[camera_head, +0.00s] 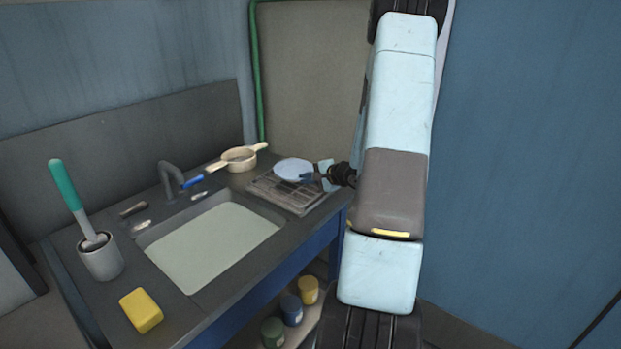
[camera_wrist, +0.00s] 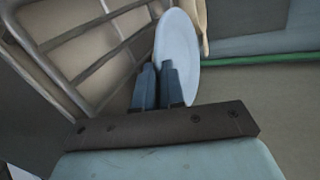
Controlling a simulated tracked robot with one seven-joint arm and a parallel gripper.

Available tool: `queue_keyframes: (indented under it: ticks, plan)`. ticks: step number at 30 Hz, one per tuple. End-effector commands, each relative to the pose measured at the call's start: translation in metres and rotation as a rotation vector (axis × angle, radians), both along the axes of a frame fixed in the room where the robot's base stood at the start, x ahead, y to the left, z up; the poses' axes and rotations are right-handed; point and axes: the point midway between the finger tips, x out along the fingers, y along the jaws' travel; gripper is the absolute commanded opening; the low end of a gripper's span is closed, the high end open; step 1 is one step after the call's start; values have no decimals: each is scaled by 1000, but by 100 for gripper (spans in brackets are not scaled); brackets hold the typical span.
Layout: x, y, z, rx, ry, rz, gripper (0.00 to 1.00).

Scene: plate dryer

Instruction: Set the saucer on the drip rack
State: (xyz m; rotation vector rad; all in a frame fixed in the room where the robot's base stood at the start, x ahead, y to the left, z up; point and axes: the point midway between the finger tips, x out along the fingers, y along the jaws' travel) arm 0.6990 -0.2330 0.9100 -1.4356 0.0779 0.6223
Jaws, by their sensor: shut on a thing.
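The saucer (camera_head: 293,169) is a pale blue disc above the drip rack in the head view. It also shows in the wrist view (camera_wrist: 178,45), just beyond the fingertips. The drip rack (camera_head: 287,196) is a grey wire frame on the counter to the right of the sink; its bars (camera_wrist: 95,52) fill the upper left of the wrist view. My gripper (camera_wrist: 159,68) is shut on the near edge of the saucer. In the head view my gripper (camera_head: 308,178) reaches in from the right. I cannot tell whether the saucer touches the rack.
A cream strainer pan (camera_head: 239,158) stands behind the rack. The sink basin (camera_head: 212,245) and tap (camera_head: 170,178) lie to the left. A yellow sponge (camera_head: 141,310) and a brush in a grey holder (camera_head: 100,258) are at the near left. Several jars (camera_head: 291,309) stand on a shelf below.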

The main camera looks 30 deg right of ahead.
Motion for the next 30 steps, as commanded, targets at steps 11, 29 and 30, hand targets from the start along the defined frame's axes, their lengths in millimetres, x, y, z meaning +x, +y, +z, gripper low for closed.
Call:
queue_keyframes:
  ticks: [11, 29, 30]
  plan:
    - [0, 0, -1, 0, 0, -1, 23]
    - [-60, -27, 30, -2, -1, -6, 23]
    - [-66, -30, 33, -2, -1, -6, 23]
